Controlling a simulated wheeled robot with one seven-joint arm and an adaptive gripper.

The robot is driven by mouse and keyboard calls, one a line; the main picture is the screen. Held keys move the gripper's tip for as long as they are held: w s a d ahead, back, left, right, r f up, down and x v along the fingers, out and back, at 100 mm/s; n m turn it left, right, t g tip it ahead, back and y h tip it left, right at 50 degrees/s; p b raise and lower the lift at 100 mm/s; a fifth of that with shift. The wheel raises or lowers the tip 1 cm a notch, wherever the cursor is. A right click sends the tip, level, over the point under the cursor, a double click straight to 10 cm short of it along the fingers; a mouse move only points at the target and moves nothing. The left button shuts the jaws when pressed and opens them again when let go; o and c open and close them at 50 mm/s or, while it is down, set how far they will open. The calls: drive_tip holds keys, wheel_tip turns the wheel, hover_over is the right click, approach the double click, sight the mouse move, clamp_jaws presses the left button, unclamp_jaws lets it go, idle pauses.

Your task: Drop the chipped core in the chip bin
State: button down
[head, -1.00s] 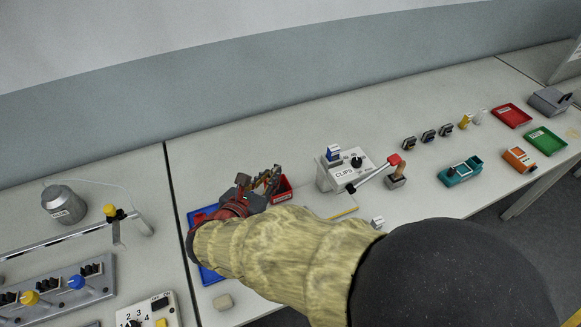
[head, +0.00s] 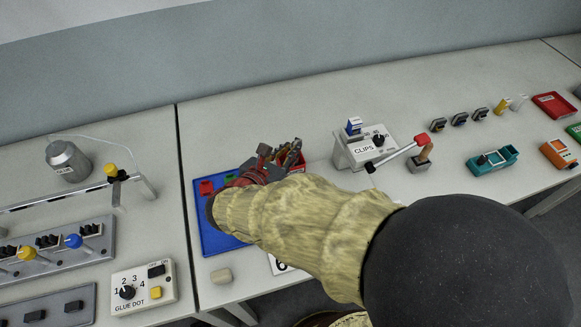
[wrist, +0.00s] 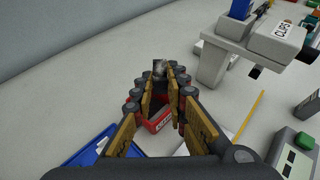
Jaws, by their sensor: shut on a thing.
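My gripper (head: 290,150) is at the right edge of the blue tray, over or just beside a small red bin (head: 299,165). In the wrist view my gripper (wrist: 161,78) is nearly closed, with a small grey piece (wrist: 160,67), likely the chipped core, between the fingertips. The chip on it cannot be made out. The red bin (wrist: 158,124) shows below and between the fingers, with a white label on its near wall. The fingers hide much of the bin's inside.
The blue tray (head: 210,238) lies left of my gripper with small red and green items on it. Bare table lies behind the bin.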

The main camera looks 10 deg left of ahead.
drive_tip(key=c, duration=1.7)
unclamp_jaws()
drive_tip(key=v, duration=1.2)
drive_tip(key=shift+s+f, duration=0.1)
drive_tip(key=shift+a, duration=0.1)
